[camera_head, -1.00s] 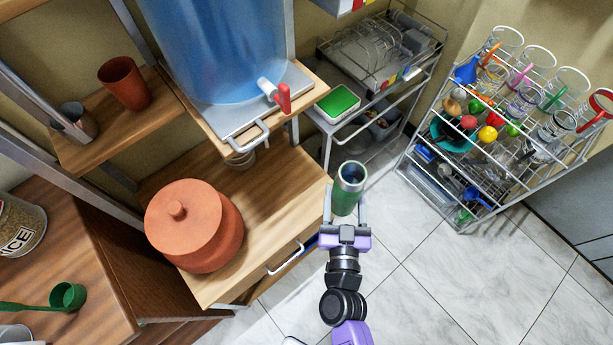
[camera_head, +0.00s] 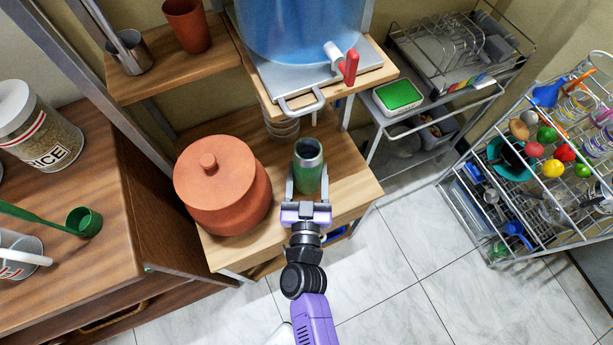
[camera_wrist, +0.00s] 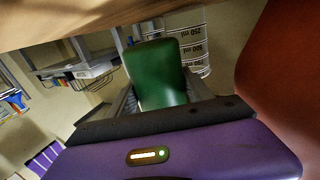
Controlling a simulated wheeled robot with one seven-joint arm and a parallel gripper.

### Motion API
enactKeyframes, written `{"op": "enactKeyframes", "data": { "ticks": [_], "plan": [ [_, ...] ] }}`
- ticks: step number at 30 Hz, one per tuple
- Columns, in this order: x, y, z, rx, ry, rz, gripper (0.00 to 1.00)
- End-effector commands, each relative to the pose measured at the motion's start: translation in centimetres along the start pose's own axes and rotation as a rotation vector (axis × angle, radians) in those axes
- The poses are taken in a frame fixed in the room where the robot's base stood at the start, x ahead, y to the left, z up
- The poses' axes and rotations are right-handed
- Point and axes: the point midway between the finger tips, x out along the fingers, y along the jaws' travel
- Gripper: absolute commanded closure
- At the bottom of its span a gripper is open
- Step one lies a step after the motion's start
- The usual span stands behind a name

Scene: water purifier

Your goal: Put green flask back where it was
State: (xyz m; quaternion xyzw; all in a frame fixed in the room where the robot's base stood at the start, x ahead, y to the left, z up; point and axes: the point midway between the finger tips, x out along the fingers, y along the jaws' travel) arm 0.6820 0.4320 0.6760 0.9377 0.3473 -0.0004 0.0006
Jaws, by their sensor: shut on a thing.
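The green flask (camera_head: 308,170) has an open metal rim and stands roughly upright in my gripper (camera_head: 307,188). My gripper is shut on it, with one finger on each side. In the head view it is over the right part of the lower wooden shelf (camera_head: 345,180), to the right of the terracotta pot (camera_head: 222,185). Whether the flask's base touches the shelf is hidden. In the wrist view the flask (camera_wrist: 156,74) fills the middle between the fingers.
The upper shelf with the blue water tank (camera_head: 300,30) and its red tap (camera_head: 349,66) overhangs behind the flask. In the wrist view a measuring vessel (camera_wrist: 190,45) is close behind. A wire rack (camera_head: 540,170) stands right.

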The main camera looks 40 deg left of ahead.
Motion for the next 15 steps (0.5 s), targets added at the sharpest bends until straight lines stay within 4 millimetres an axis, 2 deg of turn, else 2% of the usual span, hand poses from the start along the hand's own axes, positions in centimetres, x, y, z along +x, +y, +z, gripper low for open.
{"op": "enactKeyframes", "data": {
  "ticks": [2, 9, 15],
  "plan": [
    [0.1, -0.1, 0.3, 0.000, 0.004, 0.000, 1.00],
    [0.1, -0.1, 3.5, 0.000, 0.003, 0.000, 1.00],
    [0.1, 0.0, 3.5, 0.000, 0.004, 0.001, 1.00]
  ]
}}
